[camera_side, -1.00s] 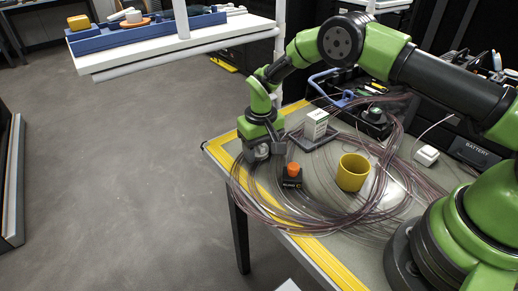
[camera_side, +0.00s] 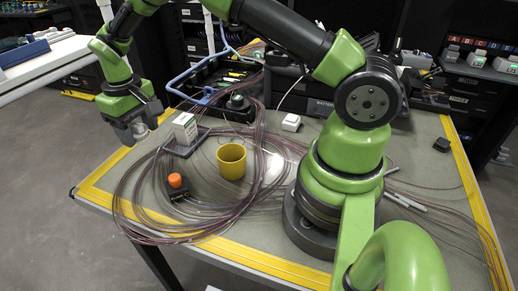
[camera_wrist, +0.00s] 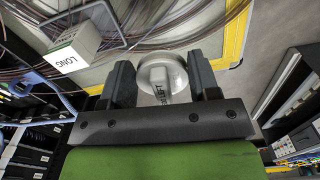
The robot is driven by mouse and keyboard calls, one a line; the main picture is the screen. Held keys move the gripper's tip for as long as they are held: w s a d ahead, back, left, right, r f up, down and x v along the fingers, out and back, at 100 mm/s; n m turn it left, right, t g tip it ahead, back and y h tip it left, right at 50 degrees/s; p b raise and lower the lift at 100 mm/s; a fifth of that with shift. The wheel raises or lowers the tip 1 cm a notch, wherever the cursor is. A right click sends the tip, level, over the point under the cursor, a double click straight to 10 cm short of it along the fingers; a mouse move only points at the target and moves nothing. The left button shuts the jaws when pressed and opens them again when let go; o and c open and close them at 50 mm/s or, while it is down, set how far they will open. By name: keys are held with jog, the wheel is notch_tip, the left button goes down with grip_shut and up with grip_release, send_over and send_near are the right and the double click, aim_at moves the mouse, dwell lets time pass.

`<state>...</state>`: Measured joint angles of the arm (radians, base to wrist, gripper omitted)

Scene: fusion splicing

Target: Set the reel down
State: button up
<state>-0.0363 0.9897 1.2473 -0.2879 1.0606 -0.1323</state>
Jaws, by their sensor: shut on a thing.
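My gripper (camera_side: 136,128) is shut on a small pale, rounded reel (camera_wrist: 163,68) with a dark-lettered stem or tag, seen between the two dark fingers in the wrist view. In the side view, only a small grey-white part of the reel shows at the fingertips. My gripper is near the table's far left corner, beside the yellow-striped edge (camera_side: 106,172). The reel appears held above the surface. I cannot tell its exact height.
Loops of thin purplish cable (camera_side: 135,205) cover the left of the table (camera_side: 270,238). A white box (camera_side: 185,128) stands on a dark pad, with an orange-capped item (camera_side: 175,181) and a yellow cup (camera_side: 231,161) nearby. A blue-handled tote (camera_side: 215,80) stands behind.

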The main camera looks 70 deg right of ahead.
jog(key=s+d, duration=0.4)
jog(key=d, duration=0.4)
jog(key=n, duration=0.1)
send_near(276, 152)
notch_tip(276, 152, down, 7)
jog(key=shift+a+f, duration=0.1)
jog(key=o, duration=1)
jog(key=shift+f, duration=0.1)
